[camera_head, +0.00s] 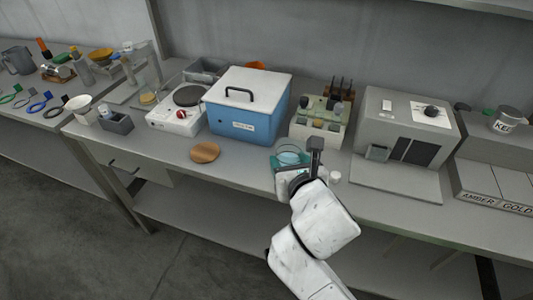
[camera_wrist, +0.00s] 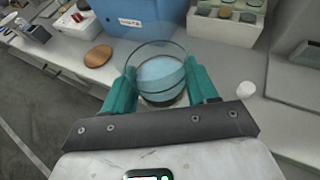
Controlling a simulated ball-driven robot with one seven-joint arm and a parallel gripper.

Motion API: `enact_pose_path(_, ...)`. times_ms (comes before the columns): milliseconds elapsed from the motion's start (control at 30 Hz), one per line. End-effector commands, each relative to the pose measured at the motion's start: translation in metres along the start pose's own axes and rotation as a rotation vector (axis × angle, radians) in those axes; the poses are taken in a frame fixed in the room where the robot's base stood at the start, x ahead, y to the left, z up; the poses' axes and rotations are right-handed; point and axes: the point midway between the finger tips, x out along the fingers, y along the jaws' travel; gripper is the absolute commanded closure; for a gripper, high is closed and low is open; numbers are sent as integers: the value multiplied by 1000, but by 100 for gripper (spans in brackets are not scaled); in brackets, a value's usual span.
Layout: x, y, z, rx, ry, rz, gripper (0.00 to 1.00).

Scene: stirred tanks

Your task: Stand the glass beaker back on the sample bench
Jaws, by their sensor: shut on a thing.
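The glass beaker (camera_wrist: 160,72) is clear with pale blue liquid in it. It sits between the two green fingers of my gripper (camera_wrist: 161,92) in the wrist view, and the fingers are shut on its sides. In the head view the beaker (camera_head: 289,158) shows just beyond my gripper (camera_head: 292,168), partly hidden by it. It looks upright, at the front part of the sample bench (camera_head: 240,178). I cannot tell whether its base touches the bench top, as my gripper hides it.
A blue box (camera_head: 247,105) with a white lid stands behind, left of a vial rack (camera_head: 318,125). A grey instrument (camera_head: 405,135) stands to the right. A small white cap (camera_head: 335,177) is close right of my gripper. A round cork mat (camera_head: 205,152) lies to the left, with bare bench around it.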

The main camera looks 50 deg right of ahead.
Motion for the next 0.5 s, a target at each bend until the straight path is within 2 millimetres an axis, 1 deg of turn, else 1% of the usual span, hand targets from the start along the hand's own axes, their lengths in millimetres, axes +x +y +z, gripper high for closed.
enact_pose_path(33, -8, -2, 2, -4, 1, 5, 76)
enact_pose_path(100, -14, -5, 2, -3, 0, 8, 76)
enact_pose_path(167, -15, -6, 2, -3, 0, 9, 76)
enact_pose_path(233, -10, -5, 2, -2, -1, 9, 76)
enact_pose_path(267, -6, -4, 2, -2, -1, 8, 76)
enact_pose_path(367, 15, 1, 1, 0, -2, 7, 76)
enact_pose_path(500, 48, 10, 0, 0, -1, 7, 76)
